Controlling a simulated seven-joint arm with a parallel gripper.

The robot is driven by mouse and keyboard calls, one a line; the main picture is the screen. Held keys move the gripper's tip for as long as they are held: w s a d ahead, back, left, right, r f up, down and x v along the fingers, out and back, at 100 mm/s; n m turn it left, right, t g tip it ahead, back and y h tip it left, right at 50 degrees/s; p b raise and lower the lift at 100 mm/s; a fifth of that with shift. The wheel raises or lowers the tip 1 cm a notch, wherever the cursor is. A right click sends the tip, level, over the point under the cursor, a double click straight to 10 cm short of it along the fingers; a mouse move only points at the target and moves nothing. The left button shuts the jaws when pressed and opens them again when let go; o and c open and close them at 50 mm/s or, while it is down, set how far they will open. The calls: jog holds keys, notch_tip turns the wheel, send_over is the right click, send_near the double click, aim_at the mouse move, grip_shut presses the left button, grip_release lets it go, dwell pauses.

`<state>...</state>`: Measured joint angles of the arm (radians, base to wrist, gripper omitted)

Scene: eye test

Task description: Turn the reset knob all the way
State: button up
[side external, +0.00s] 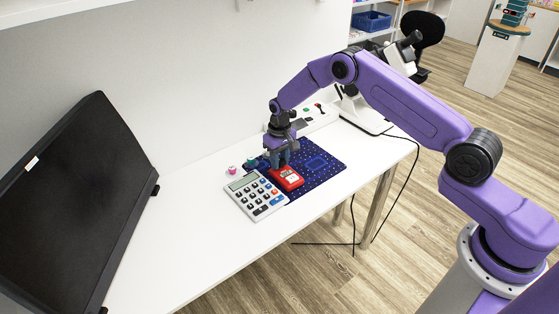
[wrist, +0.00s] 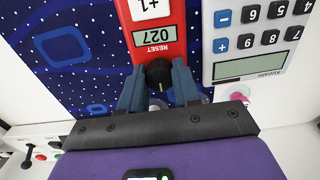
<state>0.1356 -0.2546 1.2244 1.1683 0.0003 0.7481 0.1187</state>
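The red counter (side external: 287,179) lies on the dark blue patterned mat (side external: 322,163). In the wrist view the counter (wrist: 172,14) shows 027 on its display, with RESET printed beside it. The black reset knob (wrist: 158,73) sits at the counter's end, with a light mark on its side toward my gripper. My gripper (wrist: 159,68) has one blue-grey finger on each side of the knob, and both appear to touch it. In the side view my gripper (side external: 280,164) points down at the counter's far end and hides the knob.
A calculator (side external: 258,196) lies close beside the counter. A small pink-topped item (side external: 232,170) and a teal item (side external: 251,162) are near my gripper. A white switch box (side external: 318,117) and a microscope (side external: 365,105) stand behind. A large dark panel (side external: 70,195) leans at left.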

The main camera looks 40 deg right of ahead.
jog(key=shift+c, duration=0.8)
jog(key=m, duration=1.3)
jog(key=shift+s, duration=0.1)
jog(key=shift+f, duration=0.1)
jog(key=o, duration=0.9)
